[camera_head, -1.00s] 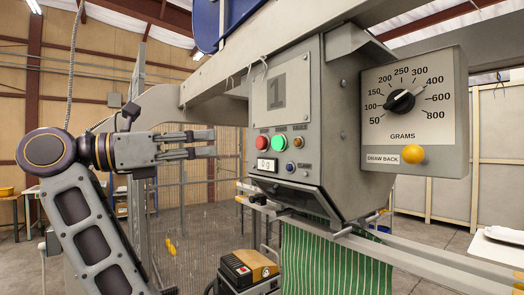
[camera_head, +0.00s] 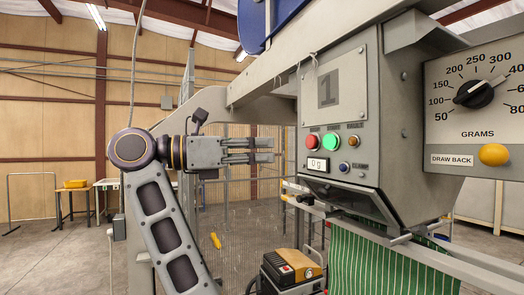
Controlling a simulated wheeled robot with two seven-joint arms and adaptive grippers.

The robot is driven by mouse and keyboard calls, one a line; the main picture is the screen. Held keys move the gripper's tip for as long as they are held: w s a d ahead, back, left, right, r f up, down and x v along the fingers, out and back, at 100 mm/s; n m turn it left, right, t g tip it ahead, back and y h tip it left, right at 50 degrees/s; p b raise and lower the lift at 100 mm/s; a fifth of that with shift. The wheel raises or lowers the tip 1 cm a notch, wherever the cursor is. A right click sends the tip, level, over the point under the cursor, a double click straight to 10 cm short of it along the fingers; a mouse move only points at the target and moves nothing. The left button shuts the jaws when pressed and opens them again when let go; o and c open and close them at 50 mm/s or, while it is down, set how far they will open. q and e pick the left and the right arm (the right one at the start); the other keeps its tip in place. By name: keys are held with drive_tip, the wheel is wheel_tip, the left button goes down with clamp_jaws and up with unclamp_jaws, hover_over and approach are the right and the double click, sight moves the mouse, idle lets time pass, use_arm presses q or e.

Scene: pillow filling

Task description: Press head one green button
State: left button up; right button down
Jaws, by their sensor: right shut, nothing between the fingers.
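The green button (camera_head: 331,141) is on the grey front panel of head one (camera_head: 341,90), below a plate marked "1". A red button (camera_head: 312,140) is to its left and a small orange-brown button (camera_head: 353,141) to its right. My right gripper (camera_head: 271,150) is shut and empty. It points right towards the panel, left of the red button and slightly lower in the picture, with a visible gap. My left gripper is out of view.
A weight dial (camera_head: 475,95) marked in grams and a yellow draw-back button (camera_head: 493,154) are at the right. Green striped cloth (camera_head: 375,260) hangs below the head beside metal rails (camera_head: 450,262). Open floor lies at left.

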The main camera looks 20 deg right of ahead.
drive_tip(key=p, duration=0.1)
approach(328, 148)
drive_tip(key=d, duration=0.3)
drive_tip(key=shift+d+p, duration=0.65)
drive_tip(key=shift+d, duration=1.3)
